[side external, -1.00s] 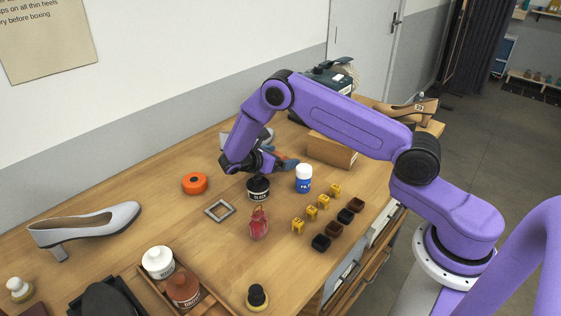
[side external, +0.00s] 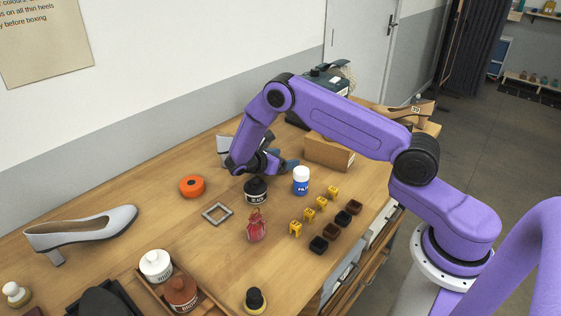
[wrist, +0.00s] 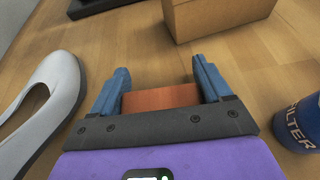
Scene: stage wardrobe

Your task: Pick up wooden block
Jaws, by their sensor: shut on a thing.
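The wooden block (wrist: 161,97) is reddish-brown and sits between the two blue fingers of my gripper (wrist: 161,72) in the wrist view. The fingers are shut on its sides. Its near part is hidden by the dark palm edge. In the side view my gripper (side external: 284,164) is low over the far part of the table, behind the black jar and the blue-and-white bottle. The block cannot be made out there. I cannot tell whether it touches the table.
A cardboard box (side external: 330,152) stands just beyond the gripper. A blue-and-white bottle (side external: 301,183) and a black jar (side external: 256,192) stand close on the near side. A pale shoe (wrist: 52,95) lies left of the gripper in the wrist view. An orange round tin (side external: 191,186) is farther left.

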